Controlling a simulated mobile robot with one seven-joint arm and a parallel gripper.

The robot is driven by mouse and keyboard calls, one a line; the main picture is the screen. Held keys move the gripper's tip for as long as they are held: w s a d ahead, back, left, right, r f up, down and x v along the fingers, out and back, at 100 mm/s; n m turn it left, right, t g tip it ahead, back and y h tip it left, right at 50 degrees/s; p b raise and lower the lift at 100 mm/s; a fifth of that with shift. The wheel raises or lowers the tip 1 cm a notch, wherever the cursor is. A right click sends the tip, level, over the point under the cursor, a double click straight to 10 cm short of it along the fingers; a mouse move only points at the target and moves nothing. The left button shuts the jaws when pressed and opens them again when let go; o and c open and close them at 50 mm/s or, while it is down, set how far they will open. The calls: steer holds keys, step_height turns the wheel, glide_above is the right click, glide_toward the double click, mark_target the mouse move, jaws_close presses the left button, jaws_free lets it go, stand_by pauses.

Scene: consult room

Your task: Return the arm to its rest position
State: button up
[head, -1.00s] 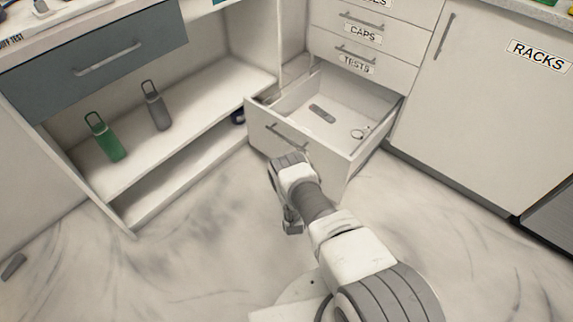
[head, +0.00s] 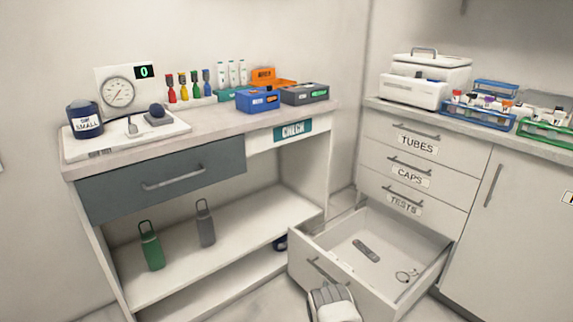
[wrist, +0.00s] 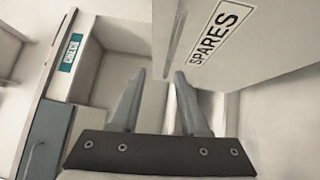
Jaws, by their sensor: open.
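A pale front labelled SPARES (wrist: 255,55) is close by, beyond and to the right of the fingers. I cannot tell whether the arm touches the drawer front.
The open drawer juts out below the TESTS drawer (head: 404,205) and holds a small grey object (head: 366,250). A cabinet (head: 530,215) stands right. Little floor shows.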

steer(key=w+r+m+g, duration=0.1)
steer(key=w+r+m, duration=0.2)
steer(key=w+r, duration=0.5)
step_height(320, 180, up, 26)
steer(key=a+m+g+y, duration=0.1)
steer(key=m+g, duration=0.3)
steer(key=m, duration=0.2)
steer(key=s+r+m+g+y, duration=0.2)
steer(key=s+r+m+g, duration=0.2)
steer(key=s+r, duration=1.3)
steer(key=s+m+g+p, duration=0.1)
steer(key=s+m+g, duration=0.3)
steer(key=s, duration=2.7)
step_height(320, 180, up, 27)
steer(key=p, duration=2.7)
steer(key=shift+w+h+p, duration=0.3)
steer(key=shift+w, duration=0.05)
steer(key=shift+d+f, duration=0.1)
